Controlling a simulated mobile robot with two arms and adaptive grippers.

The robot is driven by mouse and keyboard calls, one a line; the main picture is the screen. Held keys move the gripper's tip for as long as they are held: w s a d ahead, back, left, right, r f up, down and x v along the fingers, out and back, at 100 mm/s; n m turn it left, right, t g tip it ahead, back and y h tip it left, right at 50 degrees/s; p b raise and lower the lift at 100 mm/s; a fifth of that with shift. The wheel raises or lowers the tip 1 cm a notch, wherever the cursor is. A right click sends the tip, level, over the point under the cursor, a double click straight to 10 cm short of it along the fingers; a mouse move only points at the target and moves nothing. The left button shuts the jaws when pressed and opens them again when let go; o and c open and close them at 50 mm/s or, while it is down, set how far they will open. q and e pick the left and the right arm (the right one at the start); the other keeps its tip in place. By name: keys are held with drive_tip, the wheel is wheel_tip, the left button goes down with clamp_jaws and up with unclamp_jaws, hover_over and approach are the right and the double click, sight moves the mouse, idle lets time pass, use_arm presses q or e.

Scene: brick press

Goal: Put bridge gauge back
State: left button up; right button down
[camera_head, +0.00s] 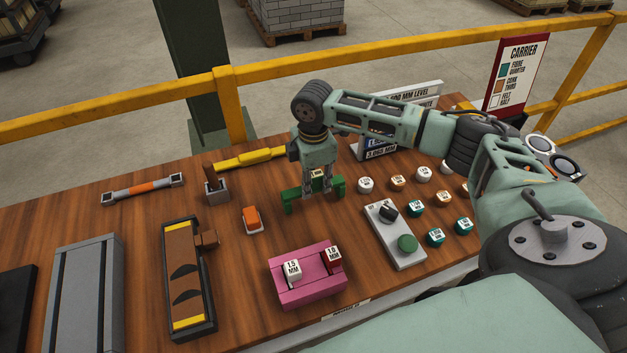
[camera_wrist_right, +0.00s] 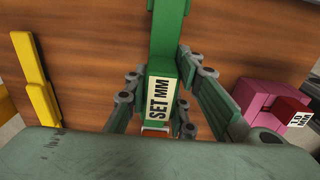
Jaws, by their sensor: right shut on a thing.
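The green bridge gauge (camera_head: 338,184) is in the middle of the wooden table in the head view, under my right gripper (camera_head: 316,188). My right gripper is shut on it, with the fingers pointing down. In the right wrist view the gauge (camera_wrist_right: 165,40) runs up between the fingers, and its pale label reads "SET MM". I cannot tell whether its feet touch the table. My left gripper is not in view.
A grey control box (camera_head: 395,235) and several labelled round pieces lie to the right. An orange piece (camera_head: 252,218) and yellow tool (camera_head: 250,159) lie left. Yellow railing (camera_head: 400,52) runs behind.

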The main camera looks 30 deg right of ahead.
drive_tip(key=shift+f, duration=0.55)
drive_tip(key=c, duration=1.5)
unclamp_jaws()
drive_tip(key=shift+f, duration=0.1)
wheel_tip(320, 180, up, 12)
drive_tip(key=b, duration=0.2)
drive_tip(key=shift+f+b, duration=0.1)
drive_tip(key=shift+b, duration=0.3)
drive_tip(key=shift+r, duration=0.25)
